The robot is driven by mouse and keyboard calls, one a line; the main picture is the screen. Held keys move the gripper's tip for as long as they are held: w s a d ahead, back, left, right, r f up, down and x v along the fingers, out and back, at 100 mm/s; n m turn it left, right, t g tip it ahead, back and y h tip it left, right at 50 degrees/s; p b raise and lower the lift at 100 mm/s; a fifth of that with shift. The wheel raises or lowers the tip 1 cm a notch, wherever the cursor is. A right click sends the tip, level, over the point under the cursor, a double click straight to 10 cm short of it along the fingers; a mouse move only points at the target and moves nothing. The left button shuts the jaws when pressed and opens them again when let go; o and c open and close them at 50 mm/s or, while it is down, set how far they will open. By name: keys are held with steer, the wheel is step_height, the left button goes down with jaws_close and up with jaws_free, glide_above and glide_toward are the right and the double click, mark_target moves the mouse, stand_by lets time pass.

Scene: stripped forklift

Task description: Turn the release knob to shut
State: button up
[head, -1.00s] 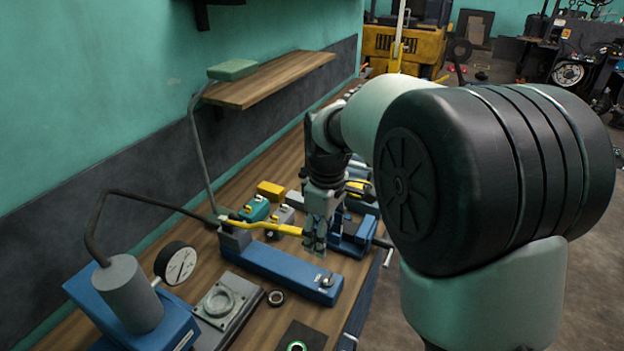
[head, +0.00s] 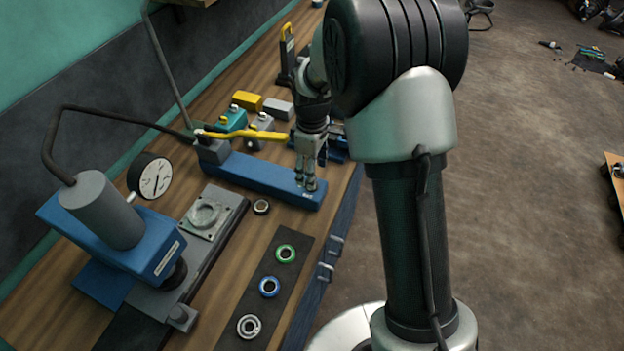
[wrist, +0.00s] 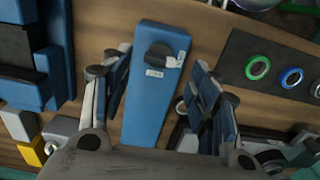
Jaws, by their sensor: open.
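The release knob (wrist: 158,55) is a small black half-round knob on top of the blue pump body (wrist: 148,100), near its end. Two small white labels lie beside it, too blurred to read. In the head view the pump's blue body (head: 245,175) lies on the bench with its yellow lever (head: 245,134) over it. My gripper (head: 306,186) points down at the near end of the pump, and its fingers hide the knob there. In the wrist view my gripper (wrist: 160,78) is open, with one finger on each side of the pump body and nothing between them but the view of the knob and pump.
A dark mat (head: 262,300) with green, blue and grey rings lies at the front. A press (head: 125,225) with a dial gauge (head: 150,176) stands at left. Small blocks (head: 248,102) sit behind the pump. Bare wood (head: 222,262) lies between the press and mat.

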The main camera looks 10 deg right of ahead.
steer(key=shift+f+b, duration=0.35)
steer(key=shift+f, duration=1.55)
steer(key=shift+c, duration=0.4)
steer(key=c, duration=1)
